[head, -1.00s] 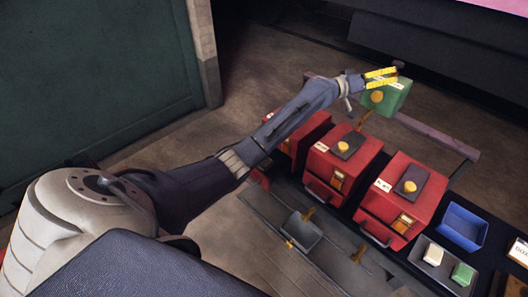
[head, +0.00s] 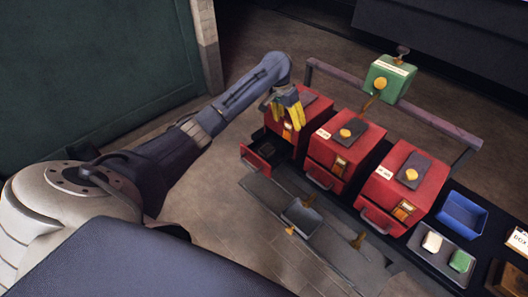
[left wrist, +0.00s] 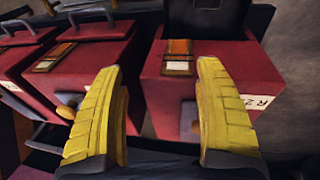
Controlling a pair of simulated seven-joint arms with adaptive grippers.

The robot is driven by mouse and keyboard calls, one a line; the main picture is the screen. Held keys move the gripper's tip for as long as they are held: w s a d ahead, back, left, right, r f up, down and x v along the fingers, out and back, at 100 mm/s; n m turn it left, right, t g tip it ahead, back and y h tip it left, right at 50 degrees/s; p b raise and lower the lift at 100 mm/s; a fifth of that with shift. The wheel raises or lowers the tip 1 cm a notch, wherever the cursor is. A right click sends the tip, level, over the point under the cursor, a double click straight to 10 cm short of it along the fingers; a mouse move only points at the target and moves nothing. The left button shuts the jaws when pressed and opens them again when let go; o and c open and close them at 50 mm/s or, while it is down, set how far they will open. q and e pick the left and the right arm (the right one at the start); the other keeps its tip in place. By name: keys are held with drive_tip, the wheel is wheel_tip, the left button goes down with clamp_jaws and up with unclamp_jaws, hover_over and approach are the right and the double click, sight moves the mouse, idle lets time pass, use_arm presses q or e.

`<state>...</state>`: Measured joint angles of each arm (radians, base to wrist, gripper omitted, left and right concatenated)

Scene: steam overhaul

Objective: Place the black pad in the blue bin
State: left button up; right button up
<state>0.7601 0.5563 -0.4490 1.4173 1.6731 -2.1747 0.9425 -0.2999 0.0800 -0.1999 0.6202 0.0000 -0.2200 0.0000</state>
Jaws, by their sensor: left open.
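The blue bin (head: 462,215) stands at the right of the bench in the head view, and it looks empty. The left red box (head: 290,128) has its drawer (head: 256,160) pulled out, with a dark interior. A black pad cannot be clearly made out; the dark shape in the drawer may be one. My left gripper (head: 289,120) is open and empty, pointing down over the left red box. In the left wrist view its yellow fingers (left wrist: 158,66) are spread above the box top, and the dark open drawer (left wrist: 205,18) lies beyond them. My right gripper is not in view.
Two more red boxes (head: 335,150) (head: 405,185) stand to the right with drawers shut. A tray (head: 423,256) holds a white pad (head: 432,242) and a green pad (head: 460,261). A green box (head: 388,78) stands behind by a rail (head: 430,122). A dark scoop (head: 302,215) sits in front.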

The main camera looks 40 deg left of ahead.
use_arm(q)
drive_tip(key=g+y, duration=0.2)
hover_over(268, 148)
wheel_tip(268, 148, down, 18)
idle(0.8)
drive_tip(key=shift+c, duration=0.3)
drive_tip(key=c, duration=1.4)
drive_tip(key=shift+r, duration=0.15)
